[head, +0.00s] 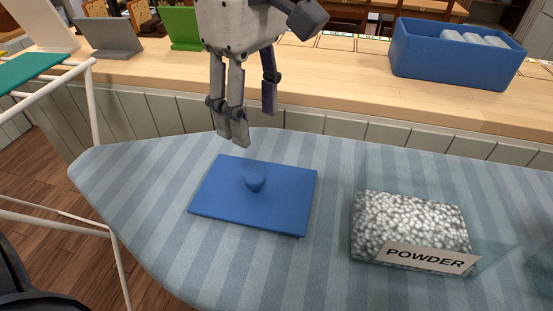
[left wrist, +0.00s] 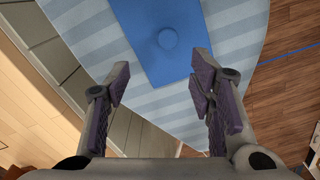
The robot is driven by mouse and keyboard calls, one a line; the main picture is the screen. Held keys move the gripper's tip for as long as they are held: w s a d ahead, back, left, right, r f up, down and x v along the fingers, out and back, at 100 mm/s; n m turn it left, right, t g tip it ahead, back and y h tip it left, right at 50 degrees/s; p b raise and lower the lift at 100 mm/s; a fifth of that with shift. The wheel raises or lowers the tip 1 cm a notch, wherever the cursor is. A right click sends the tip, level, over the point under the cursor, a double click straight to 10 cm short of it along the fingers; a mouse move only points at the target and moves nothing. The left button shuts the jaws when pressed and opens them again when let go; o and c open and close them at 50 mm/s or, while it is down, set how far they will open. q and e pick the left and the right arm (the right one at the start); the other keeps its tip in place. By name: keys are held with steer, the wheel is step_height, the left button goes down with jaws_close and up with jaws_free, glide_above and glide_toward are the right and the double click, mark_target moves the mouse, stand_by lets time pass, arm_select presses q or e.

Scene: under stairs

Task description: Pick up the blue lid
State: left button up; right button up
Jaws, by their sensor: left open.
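The blue lid (head: 275,200) is a flat rectangle with a round knob (head: 256,182) in its middle. It lies flat on the striped ironing board (head: 140,185). My left gripper (head: 248,128) is above and behind the lid, apart from it, fingers pointing down. In the left wrist view the lid (left wrist: 150,25) and its knob (left wrist: 168,38) show at the top, beyond the open, empty fingers (left wrist: 160,85). My right gripper is not in view.
A clear box of white pellets labelled POWDER (head: 410,225) stands right of the lid on the board. Behind is a wooden counter (head: 340,85) with a blue bin (head: 450,65). A white rack (head: 97,105) stands at the left.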

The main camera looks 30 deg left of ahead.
mark_target(255, 176)
arm_select(q)
steer(key=f, duration=0.3)
steer(key=s+f, duration=0.1)
steer(key=f, duration=0.6)
steer(key=shift+s+d+f, duration=0.2)
steer(key=shift+d+f, duration=0.05)
steer(key=shift+f, duration=0.35)
steer(key=shift+w, duration=0.1)
jaws_close()
